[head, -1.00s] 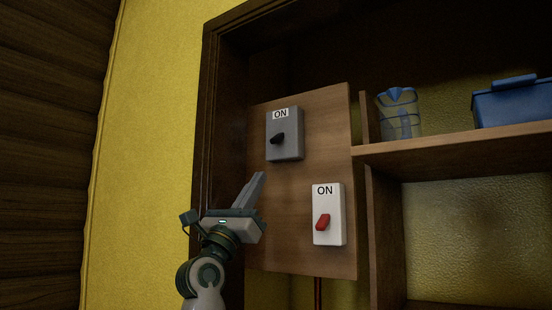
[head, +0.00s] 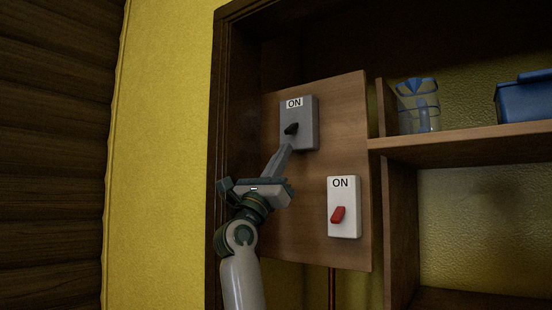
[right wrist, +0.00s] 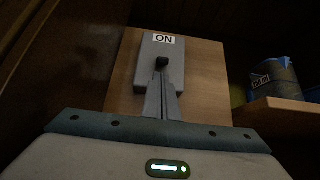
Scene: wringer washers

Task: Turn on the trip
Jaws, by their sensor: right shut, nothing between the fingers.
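A grey switch box (head: 305,124) with an "ON" label at its top and a black lever (head: 291,129) is mounted on a wooden panel. Below it to the right is a white switch box (head: 351,208), also labelled "ON", with a red lever (head: 338,215). My right gripper (head: 287,148) is shut and empty, its fingertips just below the black lever. In the right wrist view the gripper (right wrist: 162,76) points up at the grey box (right wrist: 174,50), its tips close under the black lever (right wrist: 162,61); I cannot tell whether they touch. My left gripper is out of view.
The wooden panel (head: 290,230) stands inside a dark wooden cabinet frame (head: 222,150). A shelf (head: 470,140) to the right holds a clear blue jug (head: 418,105) and a blue container (head: 525,103). A yellow wall (head: 160,150) is at the left.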

